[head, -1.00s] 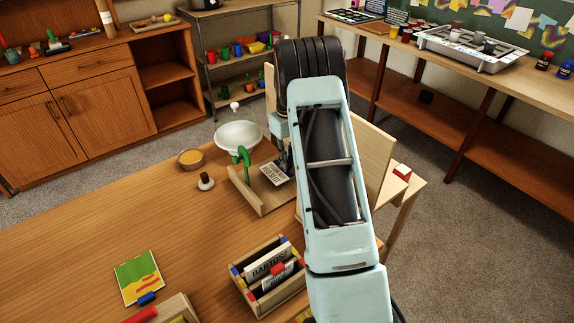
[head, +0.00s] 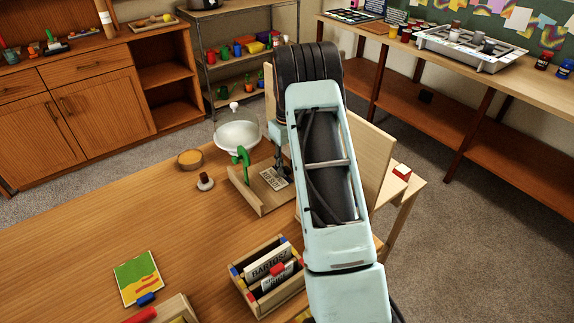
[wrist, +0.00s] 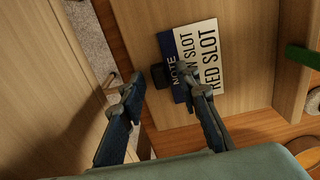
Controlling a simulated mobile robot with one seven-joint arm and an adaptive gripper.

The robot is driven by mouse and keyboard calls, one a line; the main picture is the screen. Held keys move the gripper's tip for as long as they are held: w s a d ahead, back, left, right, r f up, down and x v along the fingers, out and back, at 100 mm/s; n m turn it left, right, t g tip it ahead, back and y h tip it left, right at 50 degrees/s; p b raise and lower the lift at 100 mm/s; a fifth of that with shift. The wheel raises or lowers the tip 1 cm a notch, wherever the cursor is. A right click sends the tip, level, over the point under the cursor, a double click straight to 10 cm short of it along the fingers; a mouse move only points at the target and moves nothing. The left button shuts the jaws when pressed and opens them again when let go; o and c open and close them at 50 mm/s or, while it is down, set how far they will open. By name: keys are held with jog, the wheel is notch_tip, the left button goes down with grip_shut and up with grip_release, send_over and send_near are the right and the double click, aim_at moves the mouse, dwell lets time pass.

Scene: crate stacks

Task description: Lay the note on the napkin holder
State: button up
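The note (head: 273,178) is a white card with black print and a dark blue band. It lies on the wooden base of the napkin holder (head: 262,203), inside its low front wall, near a green upright piece (head: 241,160). The wrist view shows the note (wrist: 208,60) reading "NOTE" and "RED SLOT", with a small black block (wrist: 159,76) at its edge. My gripper (wrist: 163,85) is open, its fingers spread, the right one overlapping the note's edge in that view.
A wooden box with cards (head: 262,295) stands in front. The table's left middle is clear.

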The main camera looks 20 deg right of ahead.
aim_at(287, 168)
notch_tip(287, 168, up, 12)
jog(key=shift+r, duration=0.15)
dwell(0.7)
